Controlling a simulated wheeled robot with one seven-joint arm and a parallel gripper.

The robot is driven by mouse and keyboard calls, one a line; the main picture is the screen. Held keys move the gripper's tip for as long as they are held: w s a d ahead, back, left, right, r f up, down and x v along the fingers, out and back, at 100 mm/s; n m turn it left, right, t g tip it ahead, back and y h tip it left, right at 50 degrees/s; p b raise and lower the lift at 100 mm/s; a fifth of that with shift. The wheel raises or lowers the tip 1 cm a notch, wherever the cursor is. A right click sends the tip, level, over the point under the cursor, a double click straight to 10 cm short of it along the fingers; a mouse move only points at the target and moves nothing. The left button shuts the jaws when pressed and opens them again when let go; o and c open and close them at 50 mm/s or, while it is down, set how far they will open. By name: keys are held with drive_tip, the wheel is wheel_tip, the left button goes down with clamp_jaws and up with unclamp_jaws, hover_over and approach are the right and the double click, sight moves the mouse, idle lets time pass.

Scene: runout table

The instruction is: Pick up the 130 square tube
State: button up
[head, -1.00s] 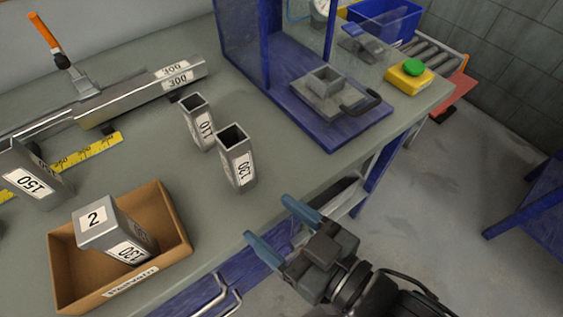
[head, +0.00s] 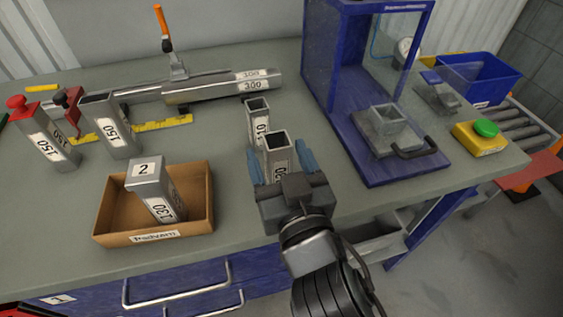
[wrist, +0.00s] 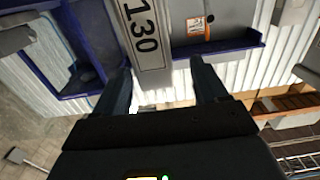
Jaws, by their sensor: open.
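A grey square tube (head: 277,141) stands upright on the bench with its open end up. Its label is partly hidden in the head view, but reads 130 in the wrist view (wrist: 147,32). My gripper (head: 280,160) is open, its blue fingers on either side of this tube in the head view. In the wrist view the tube lies ahead, between the fingertips (wrist: 162,72); I cannot tell whether they touch it. Another tube marked 130 (head: 160,190), with a 2 on its end, leans in a brown box (head: 108,226).
A 110-labelled tube (head: 258,108) stands just behind the near tube. Two 150 tubes (head: 120,125) stand at left by a yellow ruler (head: 165,123). A clamped 300 tube (head: 215,92) lies behind. A blue-framed press (head: 372,172) stands right, with a green button (head: 487,128) beyond.

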sight(275, 140)
drive_tip(key=x, duration=0.2)
drive_tip(key=p+x, duration=0.1)
drive_tip(key=shift+w+d, duration=0.15)
drive_tip(key=shift+w, duration=0.8)
drive_tip(key=shift+c, duration=0.3)
drive_tip(key=c, duration=1.1)
